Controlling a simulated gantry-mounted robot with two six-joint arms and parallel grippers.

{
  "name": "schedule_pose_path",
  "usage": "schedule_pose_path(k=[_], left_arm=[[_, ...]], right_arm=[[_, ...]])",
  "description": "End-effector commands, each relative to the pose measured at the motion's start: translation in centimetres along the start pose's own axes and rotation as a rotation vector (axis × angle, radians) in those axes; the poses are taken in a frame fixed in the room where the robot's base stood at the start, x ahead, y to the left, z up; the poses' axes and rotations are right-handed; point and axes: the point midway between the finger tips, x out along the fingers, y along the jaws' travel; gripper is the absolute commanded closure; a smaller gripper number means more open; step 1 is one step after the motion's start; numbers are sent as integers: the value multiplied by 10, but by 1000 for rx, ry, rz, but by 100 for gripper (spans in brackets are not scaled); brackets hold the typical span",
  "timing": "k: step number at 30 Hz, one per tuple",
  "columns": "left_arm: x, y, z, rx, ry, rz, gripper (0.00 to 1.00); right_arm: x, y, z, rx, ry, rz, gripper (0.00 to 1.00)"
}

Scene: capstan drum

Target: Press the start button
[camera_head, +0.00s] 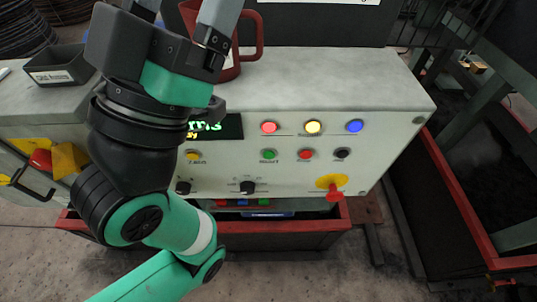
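The start button is most likely the green round button (268,155) on the front of the pale control panel (390,135); its label is too small to read surely. A red button (305,154) and a black button (343,153) sit to its right, and a yellow button (193,155) to its left. My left gripper (185,8) is above and left of the panel face, apart from the green button. Its two grey fingers are spread, with their tips cut off by the top edge. My arm hides the panel's left part. My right gripper is not in view.
A red jug (250,40) stands on the panel top behind my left gripper. Red, yellow and blue lamps (312,127) line the upper panel. Black knobs (248,187) and a red knob on a yellow plate (333,187) are lower. A black tray (62,65) is left.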

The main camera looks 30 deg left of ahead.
Motion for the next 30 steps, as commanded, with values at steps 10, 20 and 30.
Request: schedule_pose_path(k=[10, 20, 30], left_arm=[[0, 0, 0, 0, 0, 0, 85], [0, 0, 0, 0, 0, 0, 100], [0, 0, 0, 0, 0, 0, 100]], right_arm=[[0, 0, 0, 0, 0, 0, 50], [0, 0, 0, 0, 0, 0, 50], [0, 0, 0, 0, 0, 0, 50]])
